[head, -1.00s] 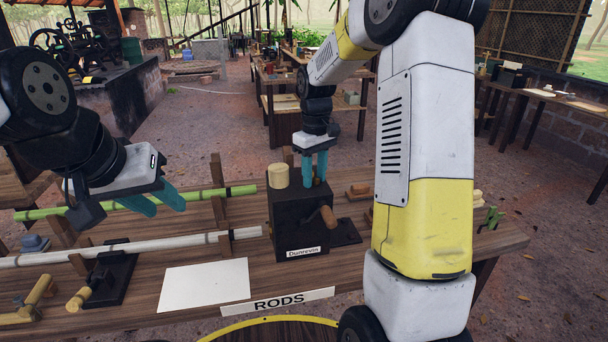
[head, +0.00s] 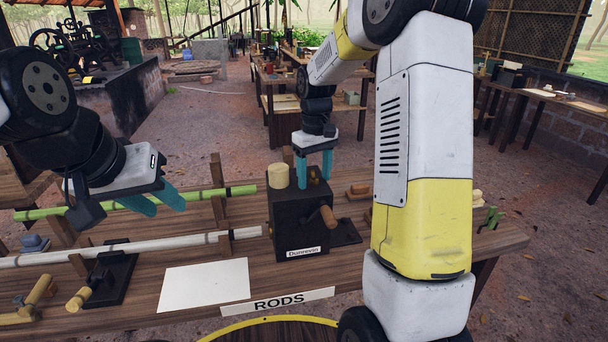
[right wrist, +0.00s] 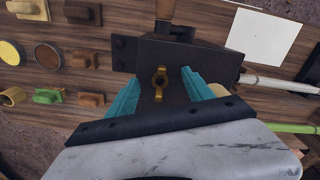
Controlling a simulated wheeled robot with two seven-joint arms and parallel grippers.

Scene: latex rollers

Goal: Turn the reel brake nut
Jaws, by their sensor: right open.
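The reel brake nut is a small brass wing nut (right wrist: 160,82) on top of the dark box (head: 290,222) labelled "Dunrevin". My right gripper (head: 314,184) points down over the box top. In the right wrist view its teal fingers (right wrist: 160,92) are open, one on each side of the nut, with a gap to it on both sides. In the head view the nut is mostly hidden behind the fingers. My left gripper (head: 160,206) is at the left above the table, its two teal fingers apart and nothing between them.
A pale cylinder (head: 278,176) stands on the box beside my right gripper. A wooden crank handle (head: 328,217) sticks out of the box. A green rod (head: 170,199) and a white rod (head: 150,243) lie on supports at left. A blank sheet (head: 205,285) lies in front.

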